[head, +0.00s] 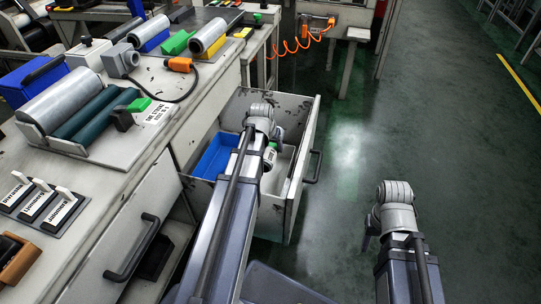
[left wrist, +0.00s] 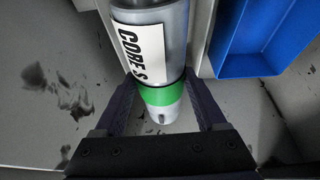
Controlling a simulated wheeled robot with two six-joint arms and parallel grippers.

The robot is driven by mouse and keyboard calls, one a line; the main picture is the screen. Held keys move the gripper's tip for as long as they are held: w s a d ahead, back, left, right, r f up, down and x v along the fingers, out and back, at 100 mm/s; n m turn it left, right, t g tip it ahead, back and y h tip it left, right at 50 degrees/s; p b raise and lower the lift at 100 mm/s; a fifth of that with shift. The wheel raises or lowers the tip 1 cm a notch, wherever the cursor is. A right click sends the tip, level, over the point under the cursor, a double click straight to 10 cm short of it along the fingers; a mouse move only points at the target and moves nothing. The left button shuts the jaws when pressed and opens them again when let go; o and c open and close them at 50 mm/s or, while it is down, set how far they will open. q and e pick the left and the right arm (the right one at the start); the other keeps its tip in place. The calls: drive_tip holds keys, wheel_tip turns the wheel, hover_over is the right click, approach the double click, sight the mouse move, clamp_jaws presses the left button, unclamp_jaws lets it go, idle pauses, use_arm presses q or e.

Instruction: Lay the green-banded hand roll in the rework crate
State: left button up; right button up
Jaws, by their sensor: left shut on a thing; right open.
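The green-banded hand roll (left wrist: 165,95) is a grey cylinder with a white label, partly readable as "CORE S", and a green band. My left gripper (left wrist: 163,108) is shut on it at the band, one finger on each side. In the head view my left gripper (head: 272,145) reaches down into the open drawer, and part of the roll (head: 270,156) shows there. Whether the roll touches the drawer floor I cannot tell. A blue open tray (head: 213,157) is in the drawer, left of the gripper; no rework label is readable. My right gripper (head: 370,232) is open and empty over the floor.
The open drawer (head: 308,140) has walls around the held roll, and a pale compartment (head: 281,172) right of the blue tray. The bench left holds a winder with a large roll (head: 62,100), and a blue bin (head: 32,80). The green floor (head: 350,140) right of the drawer is clear.

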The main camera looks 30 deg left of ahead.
use_arm(q)
drive_tip(key=shift+f+b, duration=1.25)
drive_tip(key=shift+f, duration=0.3)
drive_tip(key=shift+f, duration=0.1)
drive_tip(key=shift+f+b, duration=0.5)
drive_tip(key=shift+b, duration=0.1)
drive_tip(key=o, duration=1.6)
drive_tip(key=shift+c, duration=0.2)
drive_tip(key=shift+r, duration=0.1)
drive_tip(key=shift+r+p, duration=0.55)
drive_tip(key=shift+p, duration=0.1)
drive_tip(key=p+v, duration=1.1)
drive_tip(key=v, duration=0.1)
